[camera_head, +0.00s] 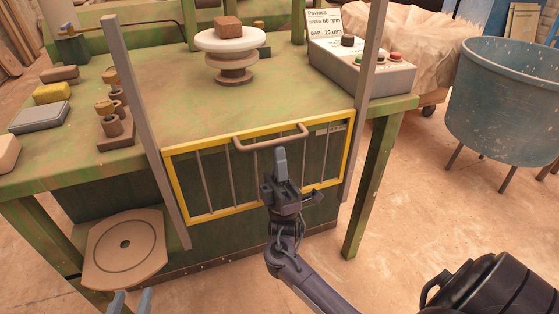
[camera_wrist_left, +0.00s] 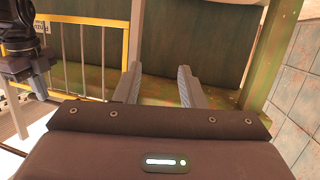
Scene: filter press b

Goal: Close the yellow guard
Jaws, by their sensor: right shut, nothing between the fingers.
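The yellow guard (camera_head: 257,127) is a rectangular yellow frame with vertical grey bars. It sits low between two grey upright posts, below the front edge of the green table top. A brownish bar handle (camera_head: 271,144) runs along its top rail. My right gripper (camera_head: 280,152) is shut, fingers pointing up, in front of the guard just below the handle; I cannot tell whether it touches. My left gripper (camera_head: 131,297) is at the bottom left edge of the head view. Its fingers are apart and empty in the left wrist view (camera_wrist_left: 158,78), with part of the guard (camera_wrist_left: 85,24) to the left.
Grey posts (camera_head: 139,115) rise on both sides above the table (camera_head: 180,85). A press stack (camera_head: 231,62) and a control box (camera_head: 360,68) stand on the table. A blue tub (camera_head: 505,105) stands right.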

